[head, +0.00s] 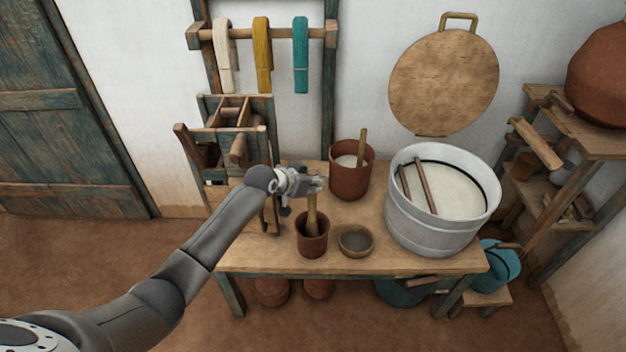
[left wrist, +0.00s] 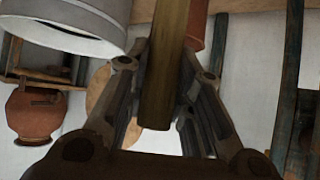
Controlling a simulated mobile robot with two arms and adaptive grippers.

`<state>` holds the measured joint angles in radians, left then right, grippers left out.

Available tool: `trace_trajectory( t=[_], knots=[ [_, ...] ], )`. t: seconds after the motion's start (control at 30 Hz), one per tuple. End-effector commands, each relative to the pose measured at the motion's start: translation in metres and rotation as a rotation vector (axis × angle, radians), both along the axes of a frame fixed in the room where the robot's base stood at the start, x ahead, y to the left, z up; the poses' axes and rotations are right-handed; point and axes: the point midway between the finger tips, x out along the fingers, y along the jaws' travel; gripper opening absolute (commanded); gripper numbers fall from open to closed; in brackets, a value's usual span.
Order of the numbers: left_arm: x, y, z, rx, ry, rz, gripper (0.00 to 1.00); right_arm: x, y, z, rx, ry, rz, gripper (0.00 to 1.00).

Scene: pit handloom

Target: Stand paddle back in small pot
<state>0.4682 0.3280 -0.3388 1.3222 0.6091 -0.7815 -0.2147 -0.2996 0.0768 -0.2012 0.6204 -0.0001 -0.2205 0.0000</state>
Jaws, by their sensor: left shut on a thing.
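My left gripper (head: 312,185) is above the small brown pot (head: 312,243) at the table's front. It is shut on a wooden paddle (head: 311,212), whose lower part goes down to the pot's mouth. Whether the paddle touches the pot's bottom is hidden. In the left wrist view the paddle (left wrist: 163,75) stands between the two fingers. A taller brown pot (head: 350,182) behind holds pale stuff and another wooden stick (head: 362,146). My right gripper is in neither view.
A small bowl (head: 355,241) stands just right of the small pot. A big grey metal tub (head: 425,228) with sticks fills the table's right side. A wooden frame with hanging yarn (head: 262,55) stands behind left. The table (head: 268,258) is bare at its front left.

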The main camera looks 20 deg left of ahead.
Motion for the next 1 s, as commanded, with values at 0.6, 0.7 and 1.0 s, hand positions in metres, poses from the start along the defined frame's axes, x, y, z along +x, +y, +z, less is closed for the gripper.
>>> trace_trajectory(
  t=[0.6,0.7,1.0],
  knots=[
    [0.0,0.0,0.0,0.0,-0.001,0.0,0.47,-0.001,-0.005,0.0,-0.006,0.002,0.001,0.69],
    [0.0,0.0,0.0,0.0,0.001,0.0,0.47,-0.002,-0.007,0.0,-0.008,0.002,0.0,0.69],
    [-0.016,0.007,0.013,0.002,-0.001,0.0,0.47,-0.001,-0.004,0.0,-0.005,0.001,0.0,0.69]
  ],
)
